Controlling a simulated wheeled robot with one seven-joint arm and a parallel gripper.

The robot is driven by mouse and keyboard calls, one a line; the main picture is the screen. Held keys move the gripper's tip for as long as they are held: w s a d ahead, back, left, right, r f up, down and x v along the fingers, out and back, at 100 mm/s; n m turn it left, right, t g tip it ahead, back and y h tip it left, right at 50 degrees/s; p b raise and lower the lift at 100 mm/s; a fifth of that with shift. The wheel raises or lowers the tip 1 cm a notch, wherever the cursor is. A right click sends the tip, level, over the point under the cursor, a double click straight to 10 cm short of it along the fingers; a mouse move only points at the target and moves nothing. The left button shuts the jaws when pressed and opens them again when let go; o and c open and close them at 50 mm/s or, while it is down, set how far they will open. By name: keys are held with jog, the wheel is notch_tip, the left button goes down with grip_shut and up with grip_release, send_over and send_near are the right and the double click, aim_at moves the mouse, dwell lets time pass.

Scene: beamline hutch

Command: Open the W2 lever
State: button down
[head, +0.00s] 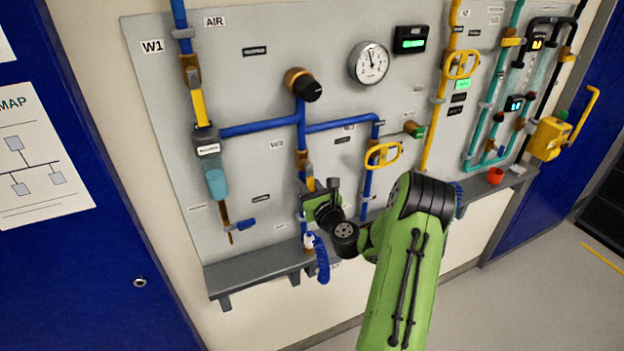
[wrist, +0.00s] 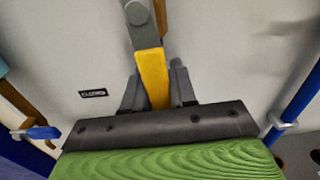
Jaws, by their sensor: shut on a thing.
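In the wrist view a yellow lever (wrist: 152,75) hangs down from a grey pivot (wrist: 139,14), tilted slightly from upright. The two grey fingers of my gripper (wrist: 156,85) stand on either side of it, and my gripper is shut on it. The lever's lower end is hidden behind the gripper body. A tag near that pipe (head: 277,145) is too small to read surely.
The grey panel (head: 240,90) carries pipes, a round gauge (head: 369,63) and yellow handwheels (head: 383,156) right of my gripper. A small blue handle (head: 240,225) is to its left. A grey shelf (head: 245,278) runs below, with a blue coiled hose (head: 321,260) hanging near my gripper.

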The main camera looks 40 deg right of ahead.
jog(key=shift+a+f+m, duration=0.1)
jog(key=shift+a+m, duration=0.15)
jog(key=shift+m, duration=0.05)
dwell(0.4)
jog(key=c, duration=1)
grip_release()
jog(key=b+v, duration=1.5)
jog(key=b, duration=0.1)
jog(key=shift+s+a, duration=0.2)
jog(key=shift+s, duration=0.1)
